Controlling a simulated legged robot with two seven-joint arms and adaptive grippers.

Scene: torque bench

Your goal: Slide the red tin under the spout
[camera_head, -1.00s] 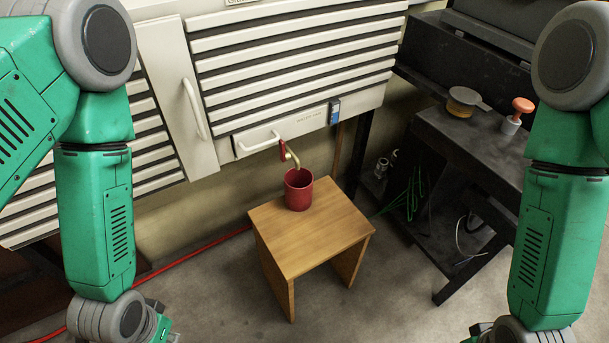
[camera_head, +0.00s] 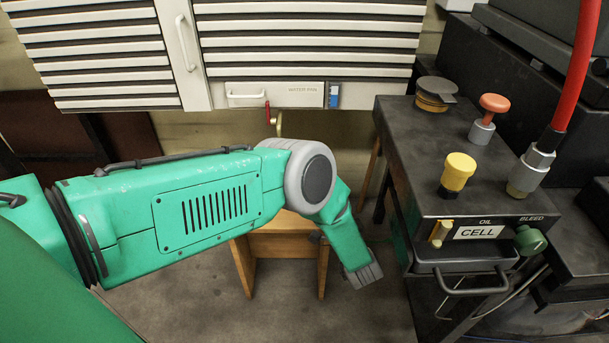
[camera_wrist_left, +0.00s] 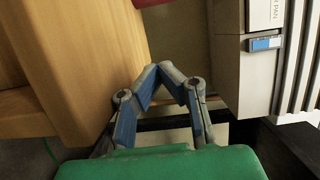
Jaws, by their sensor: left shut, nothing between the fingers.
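The red tin is hidden behind my left arm in the head view. A small red sliver (camera_wrist_left: 152,3) at the top edge of the left wrist view looks like part of it. The brass spout (camera_head: 278,122) with its red handle (camera_head: 267,111) shows just above my arm, below the cabinet. The wooden stool (camera_head: 285,245) is partly covered by my arm; it also fills the left of the wrist view (camera_wrist_left: 85,70). My left gripper (camera_wrist_left: 162,71) is shut and empty, beside the stool. My right gripper is out of view.
The slatted cabinet (camera_head: 305,50) with a blue tag (camera_head: 334,95) stands behind the stool. A dark bench (camera_head: 420,150) is close on the right, carrying a yellow knob (camera_head: 457,172), a red knob (camera_head: 490,112) and a red hose (camera_head: 575,65). Floor is free in front.

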